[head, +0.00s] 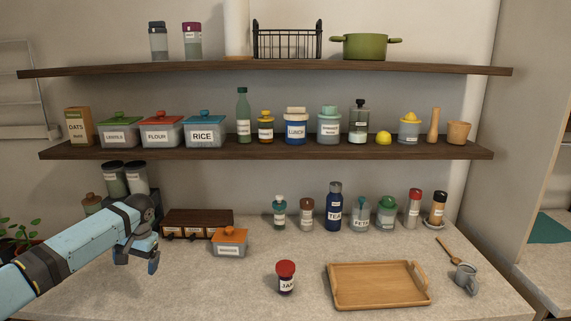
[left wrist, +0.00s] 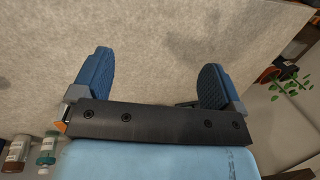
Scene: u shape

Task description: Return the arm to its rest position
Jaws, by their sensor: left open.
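My left arm comes in from the left edge of the head view. My left gripper (head: 139,258) hangs over the left part of the counter, to the left of the orange-lidded container (head: 230,243). In the left wrist view its two blue fingers (left wrist: 154,82) stand wide apart with nothing between them. Behind the fingers there is only a plain pale surface. My right gripper does not show in either view.
Close behind the left gripper are dark-lidded jars (head: 136,178) and a dark wooden drawer box (head: 196,222). A plant (head: 18,235) stands at the left edge. A red-lidded jar (head: 286,278) and a wooden tray (head: 377,286) are on the counter. Two shelves (head: 270,151) run above.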

